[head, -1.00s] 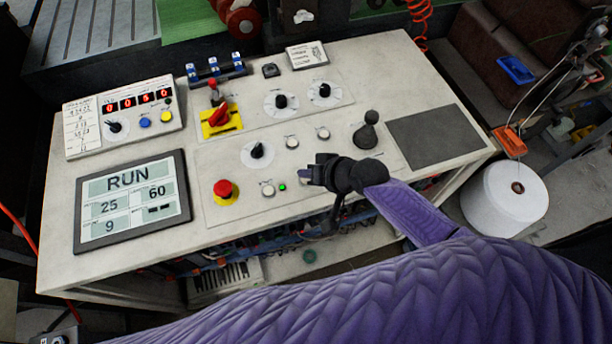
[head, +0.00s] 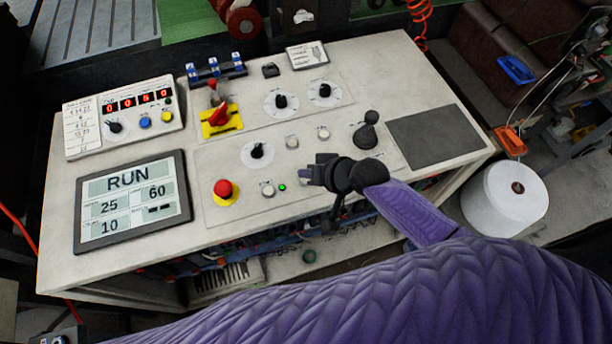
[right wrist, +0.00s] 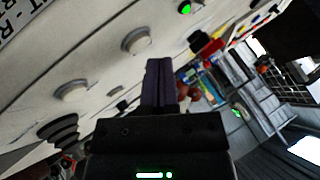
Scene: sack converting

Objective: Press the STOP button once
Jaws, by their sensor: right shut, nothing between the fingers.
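The grey control desk (head: 400,80) carries several pale push buttons. I cannot read which label says STOP. A red mushroom button (head: 224,188) sits on a yellow ring at front left. My right gripper (head: 308,173) is shut and empty over the panel, right of the green lamp, and hides the panel beneath. In the right wrist view the shut fingers (right wrist: 158,85) are beside pale buttons (right wrist: 135,38) (right wrist: 70,90); contact cannot be told. My left gripper is out of view.
A display (head: 130,200) reads RUN, 25, 60 and 10. A red switch on a yellow plate (head: 221,120) and black dials (head: 281,102) are farther back. A black joystick (head: 367,130) stands behind my right gripper. A dark pad (head: 435,138) lies clear at right.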

